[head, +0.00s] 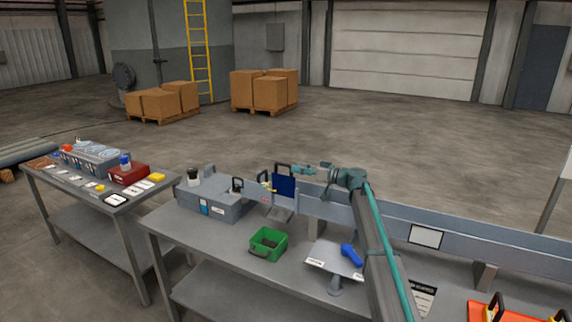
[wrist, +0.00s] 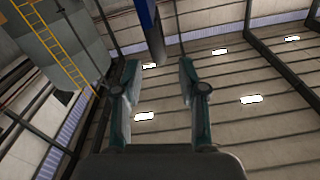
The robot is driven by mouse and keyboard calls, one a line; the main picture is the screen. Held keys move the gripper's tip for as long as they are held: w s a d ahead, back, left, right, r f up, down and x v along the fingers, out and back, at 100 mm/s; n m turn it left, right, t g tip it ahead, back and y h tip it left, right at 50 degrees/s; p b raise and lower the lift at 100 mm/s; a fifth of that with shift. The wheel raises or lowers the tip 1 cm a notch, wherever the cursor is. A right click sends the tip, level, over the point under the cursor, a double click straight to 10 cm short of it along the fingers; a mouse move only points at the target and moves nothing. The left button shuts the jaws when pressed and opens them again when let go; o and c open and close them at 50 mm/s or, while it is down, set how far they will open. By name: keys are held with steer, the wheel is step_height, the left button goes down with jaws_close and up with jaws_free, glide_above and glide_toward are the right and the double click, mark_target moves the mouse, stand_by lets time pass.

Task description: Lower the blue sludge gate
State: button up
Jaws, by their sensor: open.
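The blue sludge gate (head: 284,187) is a dark blue upright plate at the left part of the long grey trough (head: 460,237). It stands up above the trough's rim, with a dark handle (head: 283,167) along its top. My gripper (head: 296,169) is just right of the handle at about its height, pointing left. In the wrist view my gripper (wrist: 158,70) is open with nothing between its fingers. A dark upright piece with a blue edge (wrist: 150,30) shows beyond the fingertips; I cannot tell for sure that it is the gate.
A grey box (head: 212,198), a green bin (head: 268,243) and a stand with a blue tool (head: 350,254) are on the bench. An orange tray (head: 497,311) is at lower right. A second table (head: 70,200) stands left.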

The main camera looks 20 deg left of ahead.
mark_target(290, 166)
steer(key=a, duration=0.2)
steer(key=a+p, duration=0.1)
steer(key=a, duration=0.3)
steer(key=shift+w+a+p, duration=0.3)
steer(key=shift+a+p, duration=0.1)
jaws_close()
